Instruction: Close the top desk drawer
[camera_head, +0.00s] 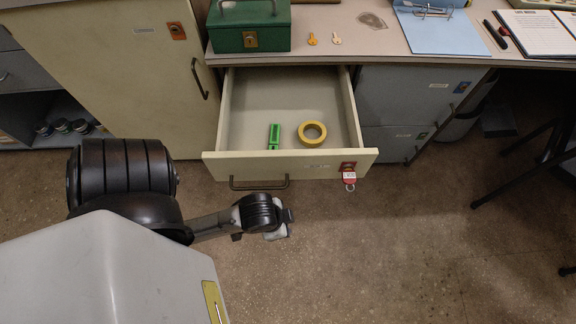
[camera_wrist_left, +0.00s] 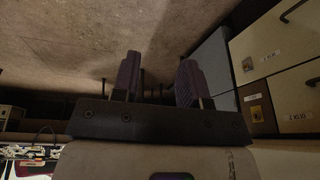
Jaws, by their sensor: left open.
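The top desk drawer (camera_head: 250,168) is pulled out of the desk in the head view. It holds a green box-like item (camera_head: 274,136) and a yellow ring-shaped roll (camera_head: 312,133). A dark bar handle (camera_head: 259,186) is on the left of its cream front, and a red tag or padlock (camera_head: 349,178) hangs at the right. My left gripper (camera_head: 288,222) is in front of and below the drawer front, apart from it. In the left wrist view my left gripper's two fingers (camera_wrist_left: 158,80) are spread with nothing between them. My right gripper is not in view.
The desktop above carries a green cash box (camera_head: 249,30), two keys (camera_head: 324,39) and a blue clipboard (camera_head: 440,30). A cream cabinet (camera_head: 120,70) stands left of the drawer, grey drawers (camera_head: 405,95) to its right. The floor (camera_head: 420,240) in front is clear.

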